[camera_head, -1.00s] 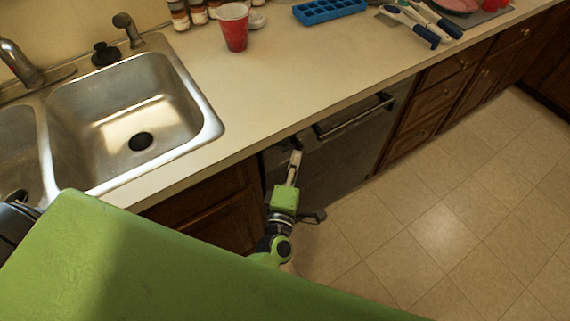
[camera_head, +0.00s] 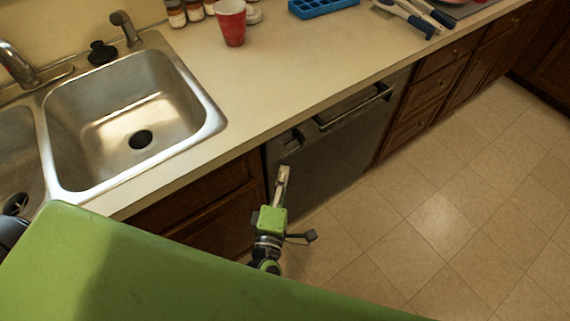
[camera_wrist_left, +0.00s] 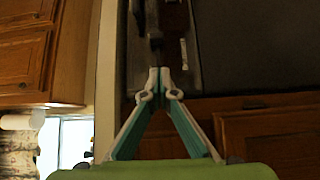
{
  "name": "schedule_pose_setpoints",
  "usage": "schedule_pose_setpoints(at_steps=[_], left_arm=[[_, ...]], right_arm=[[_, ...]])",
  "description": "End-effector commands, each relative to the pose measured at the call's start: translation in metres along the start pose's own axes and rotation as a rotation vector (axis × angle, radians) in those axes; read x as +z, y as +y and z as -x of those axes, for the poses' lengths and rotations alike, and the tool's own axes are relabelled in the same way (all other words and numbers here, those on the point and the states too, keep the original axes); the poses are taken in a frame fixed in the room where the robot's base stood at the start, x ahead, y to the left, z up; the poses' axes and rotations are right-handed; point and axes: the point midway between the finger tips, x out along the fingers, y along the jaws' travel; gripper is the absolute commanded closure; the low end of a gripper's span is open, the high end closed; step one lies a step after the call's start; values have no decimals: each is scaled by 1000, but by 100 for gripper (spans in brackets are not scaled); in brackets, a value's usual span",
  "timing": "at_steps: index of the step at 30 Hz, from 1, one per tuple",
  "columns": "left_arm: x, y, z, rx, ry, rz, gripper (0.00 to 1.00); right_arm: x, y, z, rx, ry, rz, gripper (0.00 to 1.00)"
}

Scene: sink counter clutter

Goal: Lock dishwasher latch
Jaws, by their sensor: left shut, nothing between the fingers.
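The dishwasher (camera_head: 335,155) is a dark front panel under the counter, with a bar handle (camera_head: 358,106) along its top right. Its door looks upright, close to the cabinet fronts. The dark control strip at its top left is where a latch would be, but I cannot make out the latch or its position. My left gripper (camera_head: 283,173) is shut and empty, in front of the dishwasher's left edge and apart from the handle. In the left wrist view its fingertips (camera_wrist_left: 160,72) meet just below a dark recessed strip, beside the dark dishwasher panel (camera_wrist_left: 255,45). My right gripper is not in view.
The counter (camera_head: 270,85) overhangs the dishwasher. A steel sink (camera_head: 130,110) is at left, and a red cup (camera_head: 231,22) and blue ice tray (camera_head: 322,7) stand at the back. Wooden drawers (camera_head: 420,105) flank the dishwasher. The tiled floor (camera_head: 440,215) is clear.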

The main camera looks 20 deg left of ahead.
Motion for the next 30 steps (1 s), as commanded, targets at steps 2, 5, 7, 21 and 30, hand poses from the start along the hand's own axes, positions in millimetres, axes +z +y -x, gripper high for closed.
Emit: schedule_pose_setpoints(at_steps=[2, 5, 7, 21, 30], left_arm=[[0, -3, 16, -4, -1, -1, 100], [0, -2, 29, -3, -1, -1, 100], [0, -2, 36, -2, -1, -1, 100], [0, 0, 43, -1, -1, 0, 100], [2, -6, 43, -12, -11, -19, 100]], right_arm=[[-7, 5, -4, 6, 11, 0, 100], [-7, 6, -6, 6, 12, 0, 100], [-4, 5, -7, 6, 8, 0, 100], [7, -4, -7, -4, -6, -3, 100], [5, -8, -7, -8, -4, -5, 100]])
